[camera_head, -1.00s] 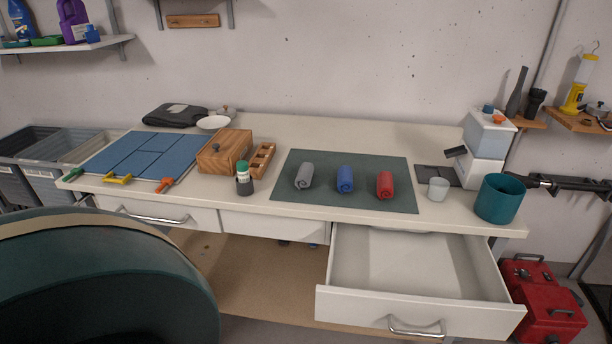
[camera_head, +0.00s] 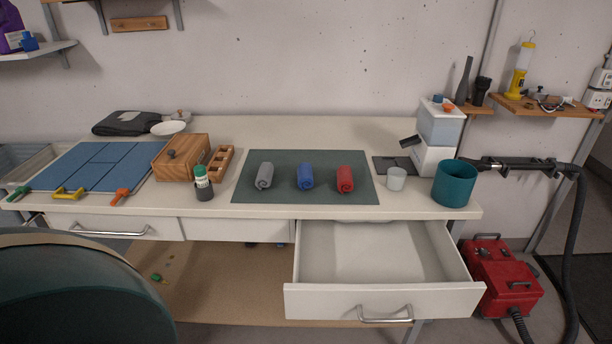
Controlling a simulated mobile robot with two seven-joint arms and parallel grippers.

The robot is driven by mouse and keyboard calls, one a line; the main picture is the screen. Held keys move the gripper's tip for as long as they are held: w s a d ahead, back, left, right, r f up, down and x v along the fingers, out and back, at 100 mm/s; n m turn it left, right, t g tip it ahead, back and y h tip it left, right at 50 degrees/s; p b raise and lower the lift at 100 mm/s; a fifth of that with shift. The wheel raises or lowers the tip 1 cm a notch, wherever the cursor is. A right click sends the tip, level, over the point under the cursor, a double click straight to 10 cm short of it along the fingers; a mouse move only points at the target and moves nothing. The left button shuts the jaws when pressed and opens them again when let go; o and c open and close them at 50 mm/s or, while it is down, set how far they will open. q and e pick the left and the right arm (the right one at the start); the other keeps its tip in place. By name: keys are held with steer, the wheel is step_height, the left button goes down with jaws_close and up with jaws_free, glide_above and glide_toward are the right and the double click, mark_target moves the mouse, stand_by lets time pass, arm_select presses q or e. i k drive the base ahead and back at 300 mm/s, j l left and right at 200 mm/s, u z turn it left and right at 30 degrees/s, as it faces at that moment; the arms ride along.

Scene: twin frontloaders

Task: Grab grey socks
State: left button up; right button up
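The grey socks (camera_head: 265,175) are a rolled bundle lying on the left part of a dark green mat (camera_head: 290,195) on the white workbench. A blue roll (camera_head: 305,176) and a red roll (camera_head: 345,179) lie to their right on the same mat, with gaps between them. Nothing touches or covers the grey socks. Neither of my grippers shows in the view.
An open, empty drawer (camera_head: 384,301) juts out below the mat. A wooden box (camera_head: 182,160) and a green-capped bottle (camera_head: 203,185) stand left of the mat. A white cup (camera_head: 396,179) and a teal pot (camera_head: 454,184) stand right. A dark green rounded object (camera_head: 80,300) fills the lower left.

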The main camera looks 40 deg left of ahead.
mark_target(264, 178)
steer(key=u, duration=1.4)
steer(key=j+z, duration=0.1)
steer(key=z, duration=0.3)
steer(key=j+z, duration=0.1)
steer(key=z, duration=0.3)
steer(key=j+z, duration=0.15)
steer(key=z, duration=0.25)
steer(key=j+z, duration=0.35)
steer(key=j, duration=0.15)
steer(key=k+j+z, duration=0.1)
steer(key=j+z, duration=0.2)
steer(key=j, duration=0.2)
